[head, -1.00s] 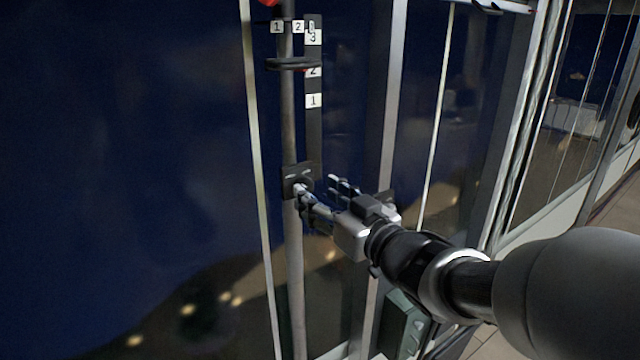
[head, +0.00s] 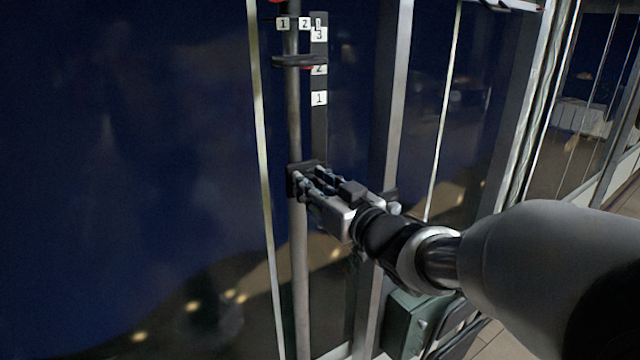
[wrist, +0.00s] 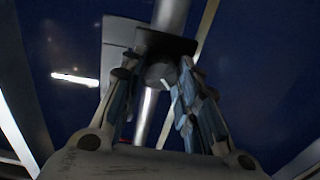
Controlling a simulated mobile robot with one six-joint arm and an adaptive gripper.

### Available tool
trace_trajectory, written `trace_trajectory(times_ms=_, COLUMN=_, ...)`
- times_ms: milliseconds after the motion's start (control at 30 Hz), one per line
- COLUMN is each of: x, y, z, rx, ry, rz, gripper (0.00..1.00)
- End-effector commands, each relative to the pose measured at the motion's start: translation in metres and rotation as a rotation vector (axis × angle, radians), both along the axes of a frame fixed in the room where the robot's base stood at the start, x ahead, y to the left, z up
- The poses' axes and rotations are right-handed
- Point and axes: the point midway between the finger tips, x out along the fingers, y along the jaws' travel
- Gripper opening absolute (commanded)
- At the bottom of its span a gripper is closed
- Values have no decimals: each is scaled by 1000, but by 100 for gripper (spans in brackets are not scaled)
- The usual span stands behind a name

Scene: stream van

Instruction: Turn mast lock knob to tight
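The mast lock knob (wrist: 160,74) is a dark round knob on a black block in the wrist view. The black block (head: 294,185) sits on the grey mast pole (head: 300,275), left of centre in the head view. My gripper (head: 311,176) is at the block, with its fingers drawn in. In the wrist view my gripper's fingertips (wrist: 159,68) stand on both sides of the knob and appear closed on it. In the head view the knob is hidden by the fingers. I cannot read any tight or loose marking.
A black collar (head: 298,62) is higher on the pole, beside a dark strip with number labels (head: 319,98). Upright metal frame bars (head: 391,110) stand to the right of the pole. A green box (head: 405,320) is low, below my arm.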

Motion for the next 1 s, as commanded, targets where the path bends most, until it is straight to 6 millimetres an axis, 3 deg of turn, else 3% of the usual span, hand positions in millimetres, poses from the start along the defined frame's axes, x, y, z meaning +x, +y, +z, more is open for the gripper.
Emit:
trace_trajectory(times_ms=333, x=0, y=0, z=0, rx=0, ry=0, rz=0, gripper=5)
trace_trajectory(times_ms=667, x=0, y=0, z=1, rx=44, ry=31, rz=0, gripper=5)
trace_trajectory(times_ms=1000, x=0, y=-1, z=3, rx=247, ry=170, rz=0, gripper=5)
